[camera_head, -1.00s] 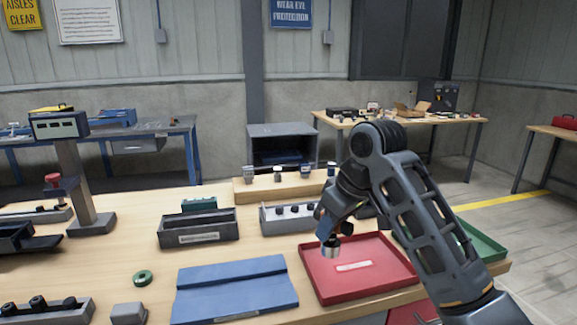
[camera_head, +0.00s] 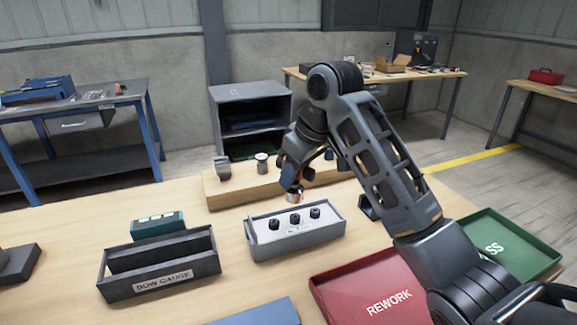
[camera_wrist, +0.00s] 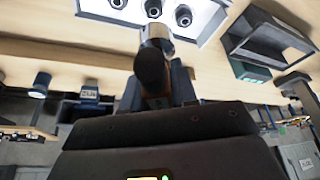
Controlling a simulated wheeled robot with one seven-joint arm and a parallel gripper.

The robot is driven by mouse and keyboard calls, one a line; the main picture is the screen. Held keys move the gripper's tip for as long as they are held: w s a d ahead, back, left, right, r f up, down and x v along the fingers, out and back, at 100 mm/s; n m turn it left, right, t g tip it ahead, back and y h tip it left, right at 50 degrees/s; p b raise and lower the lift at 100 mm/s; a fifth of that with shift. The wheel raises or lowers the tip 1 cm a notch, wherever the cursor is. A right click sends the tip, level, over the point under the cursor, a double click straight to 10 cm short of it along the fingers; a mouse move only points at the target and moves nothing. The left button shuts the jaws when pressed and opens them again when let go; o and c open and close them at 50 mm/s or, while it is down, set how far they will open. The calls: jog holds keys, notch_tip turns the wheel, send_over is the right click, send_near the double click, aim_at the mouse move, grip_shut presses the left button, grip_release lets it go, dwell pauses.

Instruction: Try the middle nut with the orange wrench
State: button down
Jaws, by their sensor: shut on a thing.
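Three black nuts stand in a row in a light grey tray; the middle nut (camera_head: 294,218) also shows at the top of the wrist view (camera_wrist: 153,8). My gripper (camera_head: 291,184) is shut on a tool with a silver, socket-like end (camera_head: 296,197) pointing down, which I take to be the orange wrench; only a small reddish tint shows. In the wrist view the tool has a dark body (camera_wrist: 151,70) and a silver end (camera_wrist: 156,35). In the head view its end appears above the tray's back edge, near the middle nut, apart from it. My fingers are partly hidden.
A wooden rack (camera_head: 235,192) with other tools stands behind the nut tray (camera_head: 262,250). A dark gauge box (camera_head: 160,280) and a teal box (camera_head: 158,225) are left. A red REWORK tray (camera_head: 345,300) and a green tray (camera_head: 525,250) are front right.

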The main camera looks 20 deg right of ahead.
aim_at(298, 190)
jog(key=shift+s+r+p, duration=0.15)
jog(key=shift+r+p, duration=0.1)
jog(key=shift+p, duration=0.4)
jog(key=shift+f+b, duration=0.8)
jog(key=shift+f, duration=1.6)
jog(key=shift+p, duration=0.9)
jog(key=shift+f+b, duration=0.3)
jog(key=shift+f, duration=0.7)
jog(key=shift+r+m+p, duration=0.15)
jog(key=shift+m+p, duration=0.25)
jog(key=shift+p, duration=0.2)
jog(key=shift+d+m+h+p, duration=0.1)
jog(key=shift+m+h+p, duration=0.4)
jog(key=shift+m+p, duration=0.3)
jog(key=shift+n+y, duration=0.3)
jog(key=shift+n, duration=0.4)
